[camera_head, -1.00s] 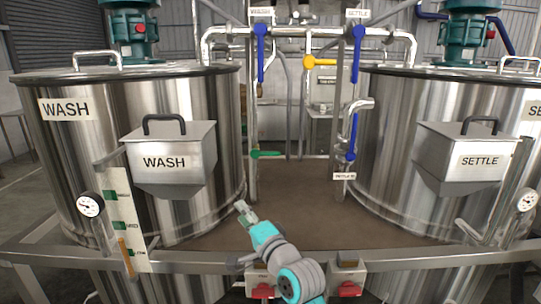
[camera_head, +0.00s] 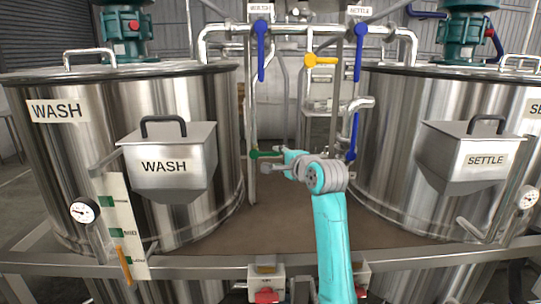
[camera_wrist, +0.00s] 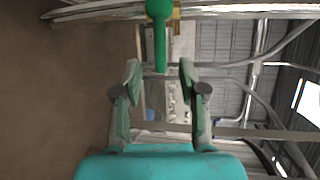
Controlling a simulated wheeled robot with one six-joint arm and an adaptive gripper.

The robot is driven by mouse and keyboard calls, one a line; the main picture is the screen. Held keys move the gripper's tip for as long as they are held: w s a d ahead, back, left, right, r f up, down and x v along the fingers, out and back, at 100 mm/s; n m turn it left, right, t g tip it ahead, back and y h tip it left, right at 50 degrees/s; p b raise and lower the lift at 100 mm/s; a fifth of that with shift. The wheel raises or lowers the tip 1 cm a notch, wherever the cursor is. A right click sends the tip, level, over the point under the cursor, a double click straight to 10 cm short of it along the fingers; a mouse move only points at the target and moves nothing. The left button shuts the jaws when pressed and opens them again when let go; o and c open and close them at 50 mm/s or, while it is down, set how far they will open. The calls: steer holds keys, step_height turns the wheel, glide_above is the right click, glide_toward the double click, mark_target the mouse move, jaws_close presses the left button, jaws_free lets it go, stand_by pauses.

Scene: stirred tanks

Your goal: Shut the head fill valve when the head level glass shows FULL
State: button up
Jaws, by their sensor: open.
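A green lever handle (camera_head: 264,154) sits on a pipe between the two tanks. In the wrist view the green handle (camera_wrist: 159,40) points down toward the gap between my fingers. My gripper (camera_wrist: 160,76) is open with nothing held; its fingertips are either side of the handle's end, and contact cannot be told. In the head view my gripper (camera_head: 278,160) is beside the green lever, partly hidden by my wrist. No readable label marks the head fill valve. I cannot make out a head level glass; a level scale (camera_head: 119,215) stands at the WASH tank with an orange strip low on it.
The WASH tank (camera_head: 90,110) is at left and the SETTLE tank (camera_head: 400,110) at right. Blue levers (camera_head: 261,50) and (camera_head: 358,52) and a yellow lever (camera_head: 320,61) are on pipes above. A steel rail (camera_head: 200,264) runs in front.

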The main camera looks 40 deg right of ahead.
mark_target(271, 154)
steer(key=x, duration=0.6)
steer(key=shift+w, duration=0.25)
jaws_close()
